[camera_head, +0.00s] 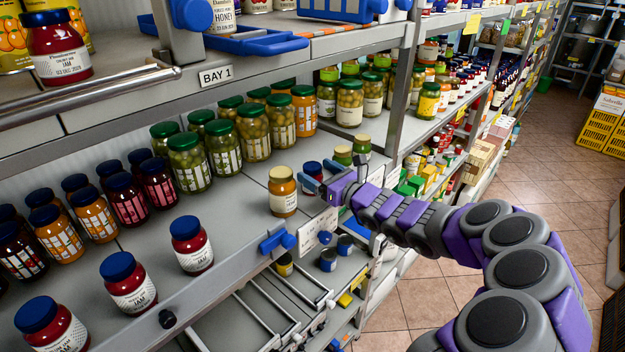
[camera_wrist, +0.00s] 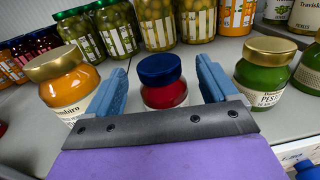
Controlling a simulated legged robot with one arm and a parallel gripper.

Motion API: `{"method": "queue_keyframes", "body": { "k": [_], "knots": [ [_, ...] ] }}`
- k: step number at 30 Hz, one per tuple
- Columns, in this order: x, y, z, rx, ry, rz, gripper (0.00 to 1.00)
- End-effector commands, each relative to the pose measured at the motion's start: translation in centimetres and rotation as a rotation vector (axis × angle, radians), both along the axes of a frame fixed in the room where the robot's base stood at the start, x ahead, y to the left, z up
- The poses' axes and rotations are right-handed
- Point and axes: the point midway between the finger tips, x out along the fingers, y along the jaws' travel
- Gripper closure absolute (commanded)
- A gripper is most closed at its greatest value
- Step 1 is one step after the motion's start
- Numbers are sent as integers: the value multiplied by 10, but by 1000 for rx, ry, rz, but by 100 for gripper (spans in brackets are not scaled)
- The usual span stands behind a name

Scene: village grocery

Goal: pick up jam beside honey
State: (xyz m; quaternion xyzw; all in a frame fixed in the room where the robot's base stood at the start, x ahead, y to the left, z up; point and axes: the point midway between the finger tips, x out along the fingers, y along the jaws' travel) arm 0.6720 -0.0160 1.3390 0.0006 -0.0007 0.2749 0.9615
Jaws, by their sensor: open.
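A red jam jar with a dark blue lid (camera_wrist: 163,92) stands upright on the shelf in the wrist view. My gripper (camera_wrist: 161,66) is open, with one blue finger on each side of that jar. I cannot tell whether either finger touches it. The lower part of the jar is hidden by my gripper. In the head view the jar (camera_head: 312,170) is partly hidden behind my gripper (camera_head: 318,185). An amber jar with a gold lid, apparently the honey (camera_head: 283,195), stands just left of it; it also shows in the wrist view (camera_wrist: 68,85).
Green pesto jars with gold lids (camera_wrist: 262,72) stand close on the right. Olive jars (camera_head: 252,135) line the shelf behind. Several other blue-lidded jam jars (camera_head: 192,248) stand at the left front. The upper shelf edge (camera_head: 250,75) overhangs the row.

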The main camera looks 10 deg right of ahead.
Motion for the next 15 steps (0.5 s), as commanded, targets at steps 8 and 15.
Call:
{"method": "queue_keyframes", "body": {
  "k": [8, 15],
  "knots": [
    [34, 20, -5, -5, 4, 2, 14],
    [39, 23, -3, -1, 1, 0, 14]
  ]
}}
